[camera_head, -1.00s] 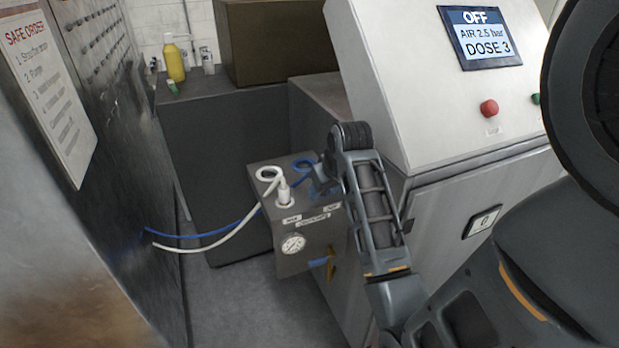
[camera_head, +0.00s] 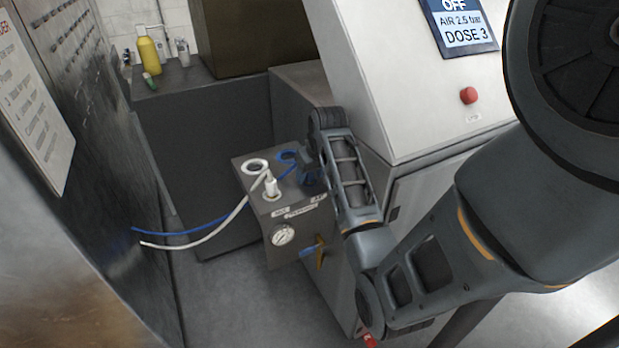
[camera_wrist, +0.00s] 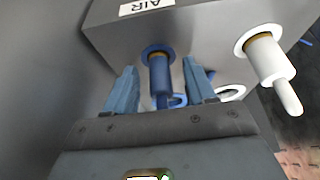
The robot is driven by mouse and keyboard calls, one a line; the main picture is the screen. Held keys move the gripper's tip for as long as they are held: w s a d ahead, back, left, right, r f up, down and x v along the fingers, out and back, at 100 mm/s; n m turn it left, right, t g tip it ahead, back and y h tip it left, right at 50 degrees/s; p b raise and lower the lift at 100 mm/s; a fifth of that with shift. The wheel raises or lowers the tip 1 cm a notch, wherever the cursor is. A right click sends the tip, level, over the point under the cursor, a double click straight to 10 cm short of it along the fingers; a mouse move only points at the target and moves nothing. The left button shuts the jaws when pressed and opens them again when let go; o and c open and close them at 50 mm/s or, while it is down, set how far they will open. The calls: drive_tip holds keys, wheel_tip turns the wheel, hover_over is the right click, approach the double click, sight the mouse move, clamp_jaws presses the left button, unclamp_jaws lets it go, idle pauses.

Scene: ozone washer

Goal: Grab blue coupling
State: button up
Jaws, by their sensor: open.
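The blue coupling (camera_wrist: 159,75) sticks out of the grey box marked AIR, with a brass-coloured ring at its base. In the wrist view it stands between the two blue fingers of my gripper (camera_wrist: 159,66). The fingers are open, one on each side, with a visible gap to it. In the head view my gripper (camera_head: 312,174) is at the top right of the grey box (camera_head: 256,225) and hides the blue coupling. A white coupling (camera_wrist: 268,62) stands to the right in the wrist view, and it also shows in the head view (camera_head: 270,187).
White and blue hoses (camera_head: 205,238) run from the steel wall at left to the box. A gauge (camera_head: 283,235) and a yellow lever (camera_head: 321,252) are on the box front. The large steel cabinet (camera_head: 410,100) stands close on the right. A yellow bottle (camera_head: 149,52) is behind.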

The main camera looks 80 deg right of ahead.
drive_tip(key=shift+f, duration=0.1)
clamp_jaws()
idle(0.5)
